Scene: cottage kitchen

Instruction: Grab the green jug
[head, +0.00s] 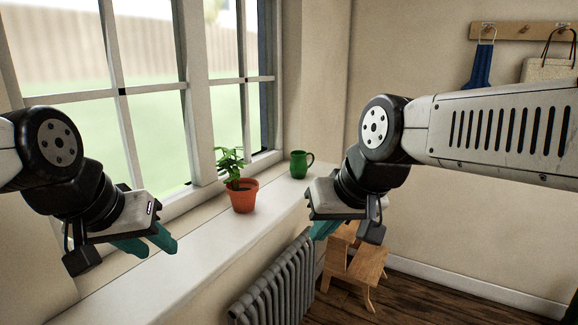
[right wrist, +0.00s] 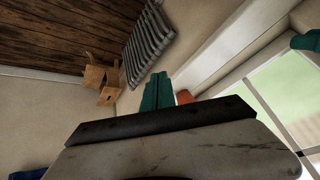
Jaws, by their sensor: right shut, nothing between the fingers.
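The green jug (head: 299,164) stands upright at the far end of the white windowsill (head: 150,291) in the head view, its handle to the right. My right gripper (head: 323,230), with teal fingers, is in front of the jug and lower in the picture, apart from it. In the right wrist view its fingers (right wrist: 157,92) are together and empty. My left gripper (head: 156,248) hangs over the near part of the sill, far from the jug, its teal fingers spread with nothing visible between them. The jug cannot be made out in the right wrist view.
A potted plant in an orange pot (head: 243,196) stands on the sill, left of and nearer than the jug. Window frames (head: 195,95) rise along the sill. A radiator (head: 275,290) and a wooden stool (head: 352,262) stand below. A bag (head: 548,70) hangs on the right wall.

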